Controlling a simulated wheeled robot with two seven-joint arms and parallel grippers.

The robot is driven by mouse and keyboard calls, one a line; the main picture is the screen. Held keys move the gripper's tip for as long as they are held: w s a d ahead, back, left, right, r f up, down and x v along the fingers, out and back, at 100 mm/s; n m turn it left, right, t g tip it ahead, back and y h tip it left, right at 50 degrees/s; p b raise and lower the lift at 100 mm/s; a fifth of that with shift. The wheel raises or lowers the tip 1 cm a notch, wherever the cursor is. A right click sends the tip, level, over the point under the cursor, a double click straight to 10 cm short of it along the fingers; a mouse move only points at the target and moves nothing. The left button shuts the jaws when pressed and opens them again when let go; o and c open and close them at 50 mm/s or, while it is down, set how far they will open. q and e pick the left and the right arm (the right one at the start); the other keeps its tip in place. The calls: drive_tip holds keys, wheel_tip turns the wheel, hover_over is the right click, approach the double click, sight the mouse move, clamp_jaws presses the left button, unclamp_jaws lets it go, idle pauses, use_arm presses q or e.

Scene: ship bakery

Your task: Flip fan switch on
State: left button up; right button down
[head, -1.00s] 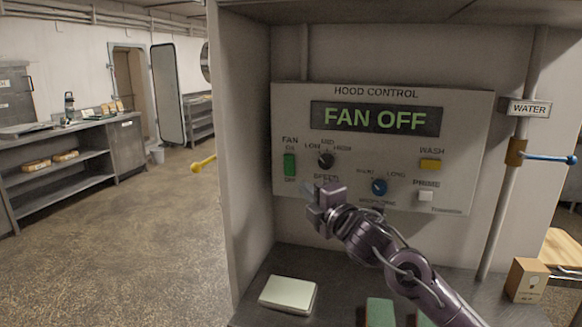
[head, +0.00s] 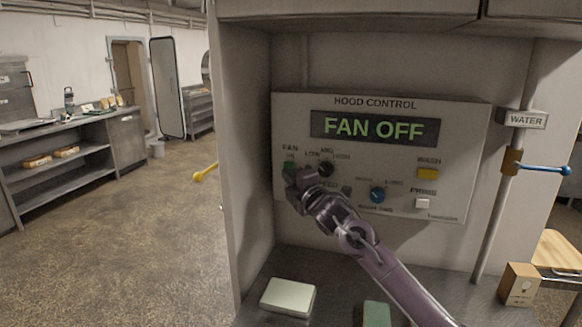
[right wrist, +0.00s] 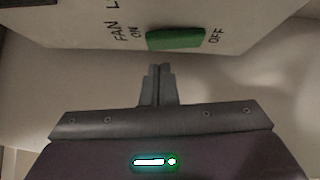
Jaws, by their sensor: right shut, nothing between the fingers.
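The hood control panel (head: 460,130) hangs on the wall, and its display (head: 375,127) reads FAN OFF. The green fan switch (head: 289,166) is at the panel's left side, mostly hidden behind my right gripper in the head view. The switch shows whole in the right wrist view (right wrist: 176,39), between the labels ON and OFF. My right gripper (head: 290,176) is shut and empty, with its fingertips (right wrist: 160,68) just short of the switch, a small gap showing in the wrist view. My left gripper is not in view.
A black speed knob (head: 325,169), blue knob (head: 377,194), yellow wash button (head: 428,173) and white prime button (head: 422,203) share the panel. A pale box (head: 288,297) and green block (head: 376,313) lie on the counter below. A water valve handle (head: 545,168) is at right.

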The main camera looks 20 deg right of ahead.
drive_tip(key=shift+w+d+r, duration=0.1)
drive_tip(key=shift+w+d, duration=0.4)
drive_tip(key=shift+w, duration=0.15)
drive_tip(key=shift+w+d+r+p, duration=0.1)
drive_tip(key=shift+r+p, duration=0.15)
drive_tip(key=shift+p, duration=0.35)
drive_tip(key=shift+f+m+g, duration=0.1)
drive_tip(key=shift+m+g, duration=0.2)
